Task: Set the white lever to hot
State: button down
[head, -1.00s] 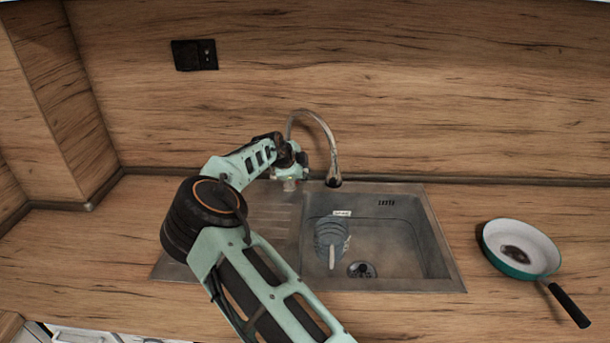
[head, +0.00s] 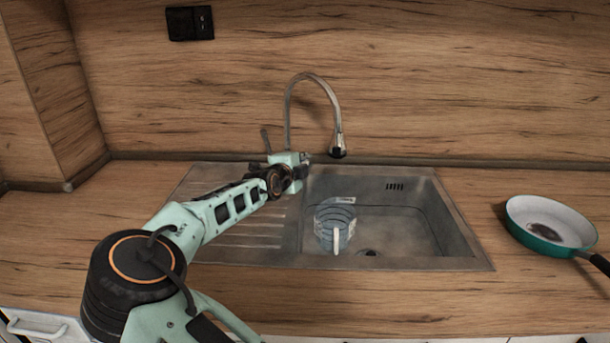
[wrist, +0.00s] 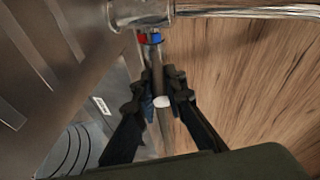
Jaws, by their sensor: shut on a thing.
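The tap (head: 288,108) stands behind the sink, with a tall curved spout. In the wrist view, its metal body (wrist: 140,12) is at the top, with a red mark on the left and a blue mark on the right. The lever (wrist: 162,101) is a thin rod running down from below these marks, with a white part showing between my fingers. My gripper (wrist: 160,78) is shut on the lever, a dark finger on each side. In the head view, my wrist hides the tap's base and most of the gripper.
The steel sink (head: 462,235) has a ribbed drainer on the left. A bluish ribbed vessel (head: 333,222) with a pale handle sits in the basin. A green-rimmed pan (head: 549,222) lies on the right counter. A black socket (head: 190,23) is on the wooden splashback.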

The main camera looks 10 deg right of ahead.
jog(key=f+t+b, duration=0.1)
jog(key=b, duration=0.4)
jog(key=shift+s+f+t+h, duration=0.15)
jog(key=shift+f+t+h, duration=0.25)
jog(key=shift+m+t+b, duration=0.3)
jog(key=shift+b, duration=0.15)
jog(key=shift+r, duration=0.1)
jog(key=c, duration=2)
grip_release()
jog(key=shift+o, duration=0.2)
jog(key=v, duration=1.2)
jog(key=shift+a, duration=0.1)
